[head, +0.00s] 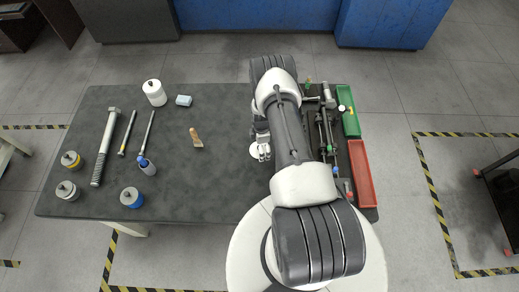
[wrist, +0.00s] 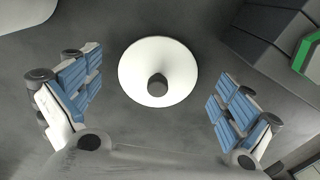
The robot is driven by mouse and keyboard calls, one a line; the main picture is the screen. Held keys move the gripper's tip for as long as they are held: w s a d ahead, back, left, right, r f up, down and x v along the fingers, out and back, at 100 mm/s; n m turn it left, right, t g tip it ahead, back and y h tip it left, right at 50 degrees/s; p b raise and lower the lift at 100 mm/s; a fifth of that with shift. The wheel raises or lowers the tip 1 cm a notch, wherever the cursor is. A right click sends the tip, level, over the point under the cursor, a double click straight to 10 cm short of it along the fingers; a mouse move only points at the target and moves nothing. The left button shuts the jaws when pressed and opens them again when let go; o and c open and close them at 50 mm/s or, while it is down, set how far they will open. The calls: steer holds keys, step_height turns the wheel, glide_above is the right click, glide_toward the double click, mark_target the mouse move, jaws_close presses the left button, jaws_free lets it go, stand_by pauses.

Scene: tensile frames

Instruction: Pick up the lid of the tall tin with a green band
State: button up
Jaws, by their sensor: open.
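A round white lid with a dark knob (wrist: 158,72) lies between the fingers in the wrist view, seen from straight above. In the head view its white edge (head: 254,151) shows beside my gripper (head: 263,149), and the arm hides part of it. No green band shows, as the side below the lid is out of sight. My gripper (wrist: 156,97) is open, with blue-padded fingers wide apart on either side of the lid. Neither finger touches it. The knob sits about midway between the fingers.
The dark table (head: 220,185) holds a white tin (head: 153,94), a yellow-banded tin (head: 71,160), a grey-white tin (head: 66,191) and a blue-banded tin (head: 131,198). A large bolt (head: 105,147) lies left. A green tray (head: 348,112) and red tray (head: 361,173) lie right of my arm.

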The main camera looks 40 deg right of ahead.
steer(key=shift+c, duration=0.4)
steer(key=shift+s+a+f, duration=0.1)
jaws_close()
stand_by(0.9)
